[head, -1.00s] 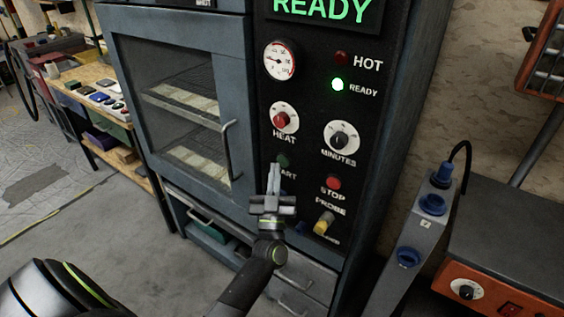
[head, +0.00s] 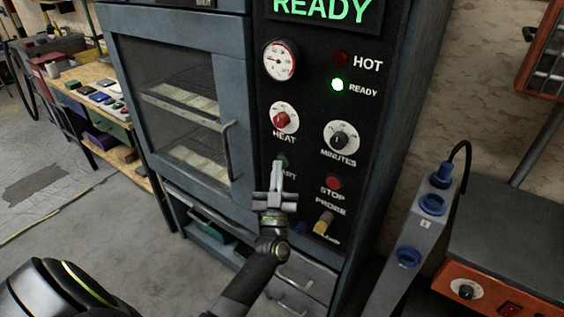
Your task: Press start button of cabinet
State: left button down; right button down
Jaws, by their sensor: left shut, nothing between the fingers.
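The grey cabinet (head: 239,80) has a glass door on its left and a black control panel (head: 308,138) on its right. The green start button (head: 283,159) sits above its partly covered label. My left gripper (head: 278,165) is shut and empty, its fingertips overlapping the lower edge of the start button in the head view. I cannot tell whether they touch it. The red stop button (head: 334,183) is to the right. My right gripper is not in view.
The heat knob (head: 284,118) and minutes knob (head: 341,136) are above the buttons. A yellow probe plug (head: 323,224) sticks out below stop. A grey post with blue sockets (head: 432,205) stands at right. A workbench (head: 103,75) is at back left.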

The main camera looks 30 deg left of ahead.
pick_arm(q)
jog(key=shift+w, duration=0.15)
dwell(0.5)
jog(key=shift+s+p, duration=0.4)
jog(key=shift+s, duration=0.4)
jog(key=s, duration=0.1)
jog(key=s+p, duration=0.1)
jog(key=s, duration=0.1)
jog(key=s+p, duration=0.1)
jog(key=s, duration=0.1)
jog(key=shift+a, duration=0.25)
jog(key=shift+f, duration=0.1)
dwell(0.4)
